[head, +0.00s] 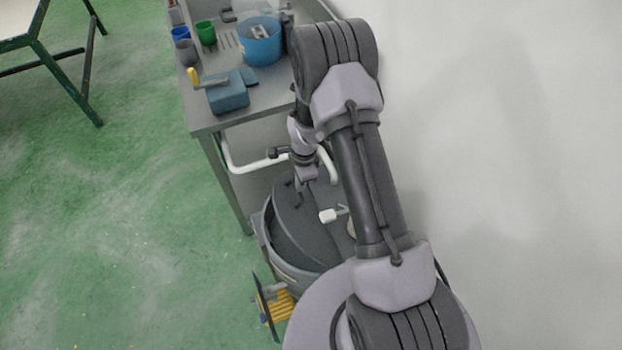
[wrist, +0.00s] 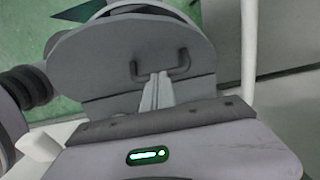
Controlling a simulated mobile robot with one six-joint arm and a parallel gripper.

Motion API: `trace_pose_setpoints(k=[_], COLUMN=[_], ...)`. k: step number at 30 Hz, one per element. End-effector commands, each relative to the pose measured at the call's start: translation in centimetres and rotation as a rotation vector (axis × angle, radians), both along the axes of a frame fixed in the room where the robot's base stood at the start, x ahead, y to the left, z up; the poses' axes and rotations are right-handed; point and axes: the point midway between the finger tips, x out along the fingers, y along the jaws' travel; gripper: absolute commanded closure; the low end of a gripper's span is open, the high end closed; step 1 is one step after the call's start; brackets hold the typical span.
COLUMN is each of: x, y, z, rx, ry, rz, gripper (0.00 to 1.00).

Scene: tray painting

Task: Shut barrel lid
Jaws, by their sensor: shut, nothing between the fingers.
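The grey barrel (head: 266,238) stands on the floor beside the workbench, partly hidden by my arm. Its dark grey rounded lid (head: 297,222) appears tilted up, with a gap between it and the barrel's rim on the left. In the wrist view the lid (wrist: 95,62) faces me, with a dark loop handle (wrist: 183,68) near its middle and a straight seam across it. My gripper (head: 299,196) is over the lid. In the wrist view its fingers (wrist: 158,80) are shut and empty, pointing at the handle; whether they touch it cannot be told.
The workbench (head: 208,122) stands behind the barrel, with a blue bucket (head: 261,46), cups and a blue-grey box (head: 228,95) on it. A white pipe (head: 235,166) runs near my wrist. Green floor is open left; a pale wall is right.

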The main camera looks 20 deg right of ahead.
Motion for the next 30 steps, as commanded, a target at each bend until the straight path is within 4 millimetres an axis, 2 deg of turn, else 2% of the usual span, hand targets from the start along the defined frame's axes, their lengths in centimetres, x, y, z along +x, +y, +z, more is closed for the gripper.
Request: trace_pose_setpoints(k=[6,15,30], x=[-0.1,0.0,0.0], y=[2.8,5.8,8.1], z=[-1.4,-3.8,-6.7], rx=[0.0,0.0,0.0], ry=[0.002,0.001,0.0], rz=[0.002,0.001,0.0], gripper=[1.0,1.0,1.0])
